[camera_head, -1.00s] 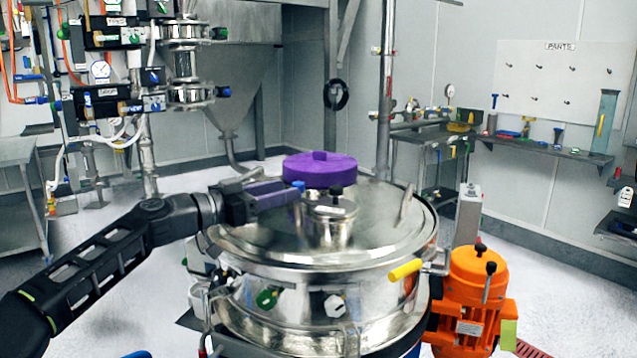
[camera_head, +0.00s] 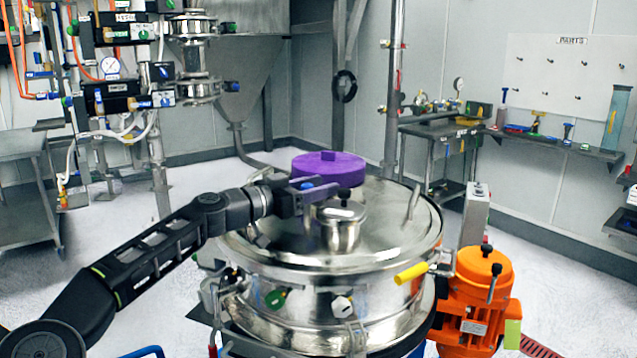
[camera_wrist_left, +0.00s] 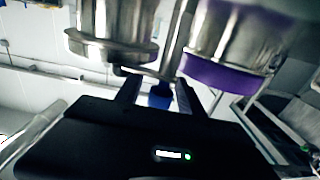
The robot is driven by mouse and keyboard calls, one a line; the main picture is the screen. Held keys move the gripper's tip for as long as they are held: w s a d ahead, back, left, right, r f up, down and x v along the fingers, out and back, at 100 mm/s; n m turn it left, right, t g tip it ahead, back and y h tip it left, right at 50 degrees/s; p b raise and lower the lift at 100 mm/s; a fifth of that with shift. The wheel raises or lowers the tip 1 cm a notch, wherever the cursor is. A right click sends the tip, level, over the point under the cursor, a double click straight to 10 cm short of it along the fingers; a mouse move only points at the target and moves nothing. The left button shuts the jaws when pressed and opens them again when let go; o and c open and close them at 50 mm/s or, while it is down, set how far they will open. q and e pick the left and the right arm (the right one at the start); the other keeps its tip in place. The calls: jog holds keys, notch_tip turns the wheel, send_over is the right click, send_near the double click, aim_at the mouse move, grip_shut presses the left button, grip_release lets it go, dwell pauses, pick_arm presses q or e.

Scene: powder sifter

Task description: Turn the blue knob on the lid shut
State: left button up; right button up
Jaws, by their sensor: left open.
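The round silver lid (camera_head: 385,240) covers the sifter drum. The small blue knob (camera_head: 307,185) shows at the back of the lid, left of the purple cap. In the left wrist view the blue knob (camera_wrist_left: 160,97) lies between the two fingertips. My left gripper (camera_head: 312,190) reaches over the lid from the left, with its fingers apart on either side of the knob. It is open, and I cannot tell whether a finger touches the knob. The fingers partly hide the knob's base. My right gripper is out of view.
A purple cap (camera_head: 328,168) stands just behind the gripper. A short metal port (camera_head: 340,226) rises from the lid in front of it. A yellow handle (camera_head: 411,273) and an orange motor (camera_head: 482,290) are at the right. The lid's right side is mostly clear.

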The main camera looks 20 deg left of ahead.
pick_arm(q)
jog(key=shift+c, duration=0.5)
grip_shut()
